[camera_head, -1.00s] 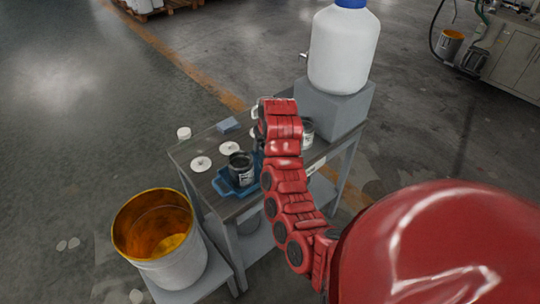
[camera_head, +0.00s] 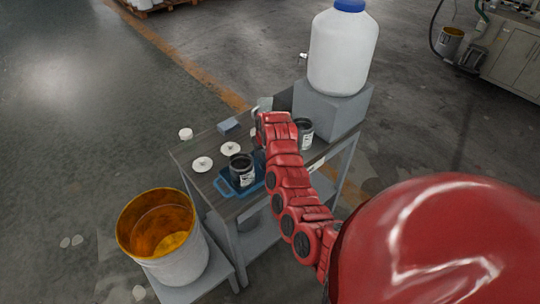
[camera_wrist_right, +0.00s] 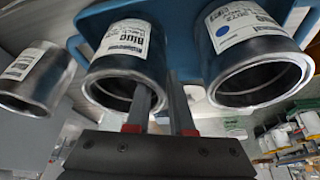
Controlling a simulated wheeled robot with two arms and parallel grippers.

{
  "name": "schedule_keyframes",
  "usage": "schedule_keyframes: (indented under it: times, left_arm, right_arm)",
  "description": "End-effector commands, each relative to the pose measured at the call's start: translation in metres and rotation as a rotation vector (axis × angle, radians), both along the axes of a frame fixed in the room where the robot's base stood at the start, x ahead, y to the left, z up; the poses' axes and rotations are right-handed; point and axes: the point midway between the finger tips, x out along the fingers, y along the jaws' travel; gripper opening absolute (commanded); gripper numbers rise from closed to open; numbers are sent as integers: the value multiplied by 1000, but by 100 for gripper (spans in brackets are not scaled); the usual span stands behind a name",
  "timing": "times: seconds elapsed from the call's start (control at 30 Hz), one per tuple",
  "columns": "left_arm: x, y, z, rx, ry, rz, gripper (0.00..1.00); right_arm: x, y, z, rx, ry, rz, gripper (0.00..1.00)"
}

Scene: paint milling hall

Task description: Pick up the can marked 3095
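Cans of paint stand on the work table. In the head view one dark can (camera_head: 242,168) is in the blue tray (camera_head: 226,188), and another can (camera_head: 306,132) is right of my right gripper. I cannot read 3095 on any label. My right gripper (camera_wrist_right: 163,100) is open at the middle can's rim, one finger over its mouth, the other just beside it.
A large white jug (camera_head: 343,50) stands on a grey block (camera_head: 332,104) at the table's back right. A bucket of orange paint (camera_head: 165,240) stands at the front left.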

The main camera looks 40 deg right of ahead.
Motion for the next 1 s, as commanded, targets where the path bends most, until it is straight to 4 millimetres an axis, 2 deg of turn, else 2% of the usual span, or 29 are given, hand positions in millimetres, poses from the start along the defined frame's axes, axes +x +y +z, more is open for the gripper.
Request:
schedule_keyframes:
  times: [0.03, 0.1, 0.67, 0.87, 0.93, 1.0]
  left_arm:
    - [0, 0, 0, 0, 0, 0, 50]
    - [0, 0, 0, 0, 0, 0, 50]
    - [0, 0, -3, 0, 0, 0, 50]
    - [0, 0, -18, 0, 0, 0, 50]
    - [0, 0, -31, 0, 0, 0, 50]
    - [0, 0, -29, 0, 0, 0, 50]
  right_arm:
    - [0, 0, 0, 0, 0, 0, 10]
    - [0, 0, 0, 0, 0, 0, 0]
    - [0, 0, 2, 0, -1, 0, 0]
    - [1, 1, 17, -2, -6, 1, 0]
    - [2, 0, 30, -4, -9, 0, 0]
    - [-7, 2, 34, 1, -2, -1, 0]
